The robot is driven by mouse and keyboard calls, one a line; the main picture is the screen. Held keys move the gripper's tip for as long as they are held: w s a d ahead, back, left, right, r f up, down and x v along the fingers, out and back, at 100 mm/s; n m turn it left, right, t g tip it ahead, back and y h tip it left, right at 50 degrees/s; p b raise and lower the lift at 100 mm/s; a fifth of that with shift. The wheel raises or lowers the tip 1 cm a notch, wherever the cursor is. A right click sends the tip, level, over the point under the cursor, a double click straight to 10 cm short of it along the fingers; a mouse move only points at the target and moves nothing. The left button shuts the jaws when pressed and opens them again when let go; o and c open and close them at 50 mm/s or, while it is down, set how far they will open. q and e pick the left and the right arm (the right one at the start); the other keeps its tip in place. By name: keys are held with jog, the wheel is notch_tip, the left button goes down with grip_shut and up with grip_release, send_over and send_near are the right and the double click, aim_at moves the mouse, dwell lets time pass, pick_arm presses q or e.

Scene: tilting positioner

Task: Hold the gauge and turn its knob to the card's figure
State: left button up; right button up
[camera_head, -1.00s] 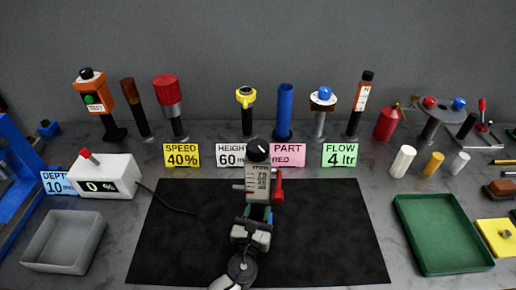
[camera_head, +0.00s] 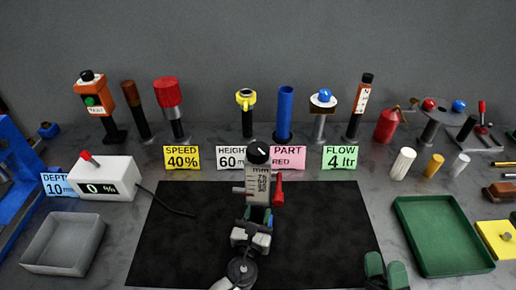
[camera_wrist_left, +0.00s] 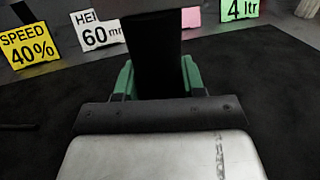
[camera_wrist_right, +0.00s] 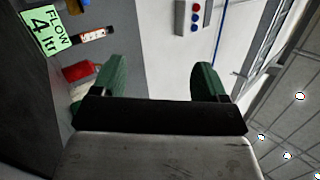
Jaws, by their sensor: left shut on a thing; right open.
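The gauge (camera_head: 258,180) is a pale body with an mm scale, a black knob (camera_head: 258,151) on top and a red lever (camera_head: 278,190) at its right side. My left gripper (camera_head: 257,216) is shut on it and holds it over the dark mat. In the left wrist view the gauge's dark handle (camera_wrist_left: 155,45) stands between the green fingers. The scale's pointer reading is too small to tell. The HEIGHT card (camera_head: 230,156) reads 60 mm and is partly hidden behind the gauge. My right gripper (camera_head: 386,271) is open and empty, low at the mat's front right corner.
Other cards stand behind the mat (camera_head: 180,250): SPEED 40% (camera_head: 182,156), PART RED (camera_head: 288,156), FLOW 4 ltr (camera_head: 340,155). Several handled tools line the back. A green tray (camera_head: 402,215) is on the right, a grey tray (camera_head: 30,255) on the left. The mat's sides are clear.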

jog(key=w+a+r+n+g+y, duration=0.75)
jog(key=n+y, duration=0.45)
jog(key=y, duration=0.3)
jog(key=n+g+h, duration=0.1)
jog(key=n+g, duration=1.4)
jog(key=n, duration=0.6)
send_near(258, 148)
jog(key=shift+t, duration=0.25)
jog(key=a, duration=0.3)
jog(key=w+a, duration=0.1)
jog(key=a, duration=0.6)
jog(key=shift+w+f, duration=0.25)
jog(key=shift+w, duration=0.1)
jog(key=c, duration=0.9)
jog(key=shift+c, duration=0.2)
